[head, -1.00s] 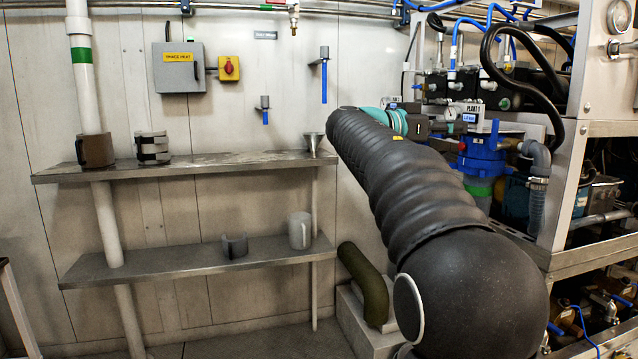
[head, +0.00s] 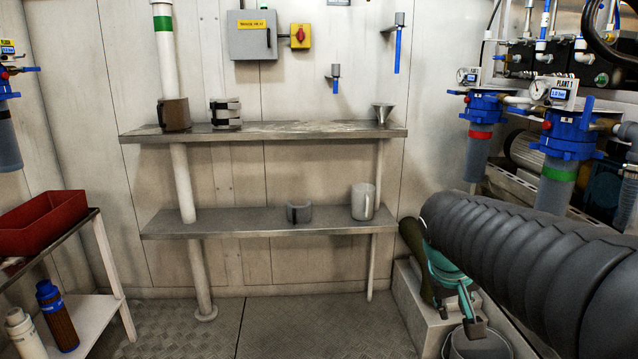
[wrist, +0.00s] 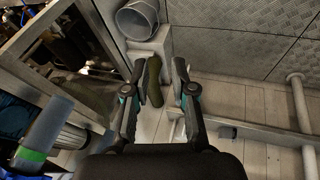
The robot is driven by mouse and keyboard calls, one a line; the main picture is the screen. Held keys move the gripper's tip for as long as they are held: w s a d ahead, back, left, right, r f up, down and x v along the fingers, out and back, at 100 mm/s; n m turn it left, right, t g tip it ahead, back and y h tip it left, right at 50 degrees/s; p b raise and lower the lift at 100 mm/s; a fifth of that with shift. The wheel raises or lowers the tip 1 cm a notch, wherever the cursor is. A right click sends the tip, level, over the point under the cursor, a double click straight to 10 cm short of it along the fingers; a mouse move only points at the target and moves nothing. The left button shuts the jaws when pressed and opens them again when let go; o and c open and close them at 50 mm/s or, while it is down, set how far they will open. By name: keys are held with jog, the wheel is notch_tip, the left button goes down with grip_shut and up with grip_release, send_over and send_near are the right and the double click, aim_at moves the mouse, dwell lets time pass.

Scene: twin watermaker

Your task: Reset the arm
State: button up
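My arm, in a dark ribbed sleeve, reaches in from the right of the head view. My gripper (head: 470,318) has teal parts and points down beside the lower shelf's right end, above a grey bucket (head: 478,345). In the wrist view my gripper (wrist: 160,68) has its two dark fingers spread apart, with nothing held between them. An olive-green bent pipe (wrist: 153,82) shows beyond the gap between the fingers; it also shows behind the gripper in the head view (head: 414,250). The bucket also shows in the wrist view (wrist: 138,18).
A steel upper shelf (head: 300,132) holds brackets and a funnel (head: 382,112); the lower shelf (head: 240,222) holds a dark cup (head: 299,212) and a pale jug (head: 362,202). Filter housings (head: 565,140) stand right. A red tray (head: 45,222) sits left. The middle floor is clear.

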jog(key=s+a+f+t+y, duration=0.1)
jog(key=s+a, duration=0.2)
jog(key=s, duration=0.4)
jog(key=s+a+f+y, duration=0.2)
jog(key=s+a, duration=0.2)
jog(key=s, duration=0.4)
jog(key=shift+s+a+t+y+p, duration=0.2)
jog(key=shift+t+y+p, duration=0.1)
jog(key=shift+t+p, duration=0.1)
